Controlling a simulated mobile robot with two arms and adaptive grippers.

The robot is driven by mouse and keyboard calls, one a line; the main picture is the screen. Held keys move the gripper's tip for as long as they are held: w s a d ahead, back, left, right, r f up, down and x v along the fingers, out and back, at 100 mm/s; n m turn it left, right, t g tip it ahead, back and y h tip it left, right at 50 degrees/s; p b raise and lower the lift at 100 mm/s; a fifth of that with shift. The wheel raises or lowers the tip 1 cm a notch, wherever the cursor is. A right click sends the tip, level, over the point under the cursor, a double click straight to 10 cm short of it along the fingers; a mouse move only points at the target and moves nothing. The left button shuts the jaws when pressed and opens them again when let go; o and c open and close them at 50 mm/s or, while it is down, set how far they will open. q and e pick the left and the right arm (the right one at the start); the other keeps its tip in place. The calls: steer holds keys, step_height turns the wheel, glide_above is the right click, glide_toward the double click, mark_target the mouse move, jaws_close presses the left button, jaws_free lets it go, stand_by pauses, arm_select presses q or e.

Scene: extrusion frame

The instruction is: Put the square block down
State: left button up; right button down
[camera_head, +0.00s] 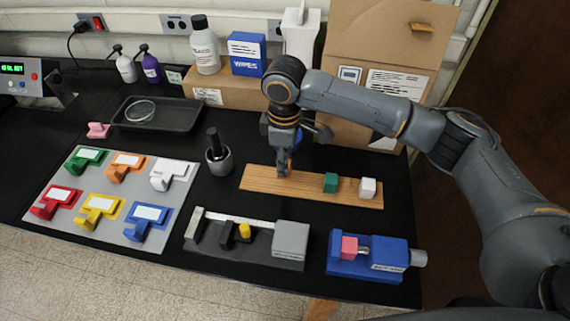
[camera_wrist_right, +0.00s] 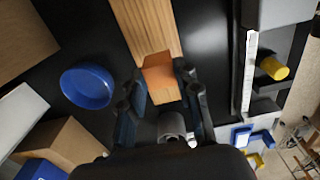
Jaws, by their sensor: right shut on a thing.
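My right gripper (camera_head: 286,160) points down over the left part of a wooden board (camera_head: 255,180). It is shut on an orange square block (camera_wrist_right: 160,78), which sits between its two fingers in the right wrist view. Only a sliver of the block shows in the head view. The block is at or just above the board; I cannot tell if it touches. A green block (camera_head: 330,182) and a white block (camera_head: 368,187) stand on the board to the right. In the right wrist view the board (camera_wrist_right: 147,25) runs away beyond the held block. My left gripper is not in view.
A mortar with pestle (camera_head: 219,158) stands left of the board. A grey gauge with a yellow piece (camera_head: 245,231) and a blue vise with a red block (camera_head: 366,257) lie in front. Cardboard boxes (camera_head: 380,50) stand behind. The board is bare between gripper and green block.

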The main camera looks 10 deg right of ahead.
steer(key=shift+w+f, duration=0.25)
steer(key=shift+f, duration=0.05)
step_height(320, 180, down, 2)
steer(key=shift+d+f+p, duration=0.1)
steer(key=shift+p, duration=0.6)
steer(key=shift+w+f, duration=0.1)
steer(key=shift+f, duration=0.4)
steer(key=c, duration=1)
jaws_free()
steer(key=shift+f, duration=0.15)
steer(key=shift+o, duration=0.2)
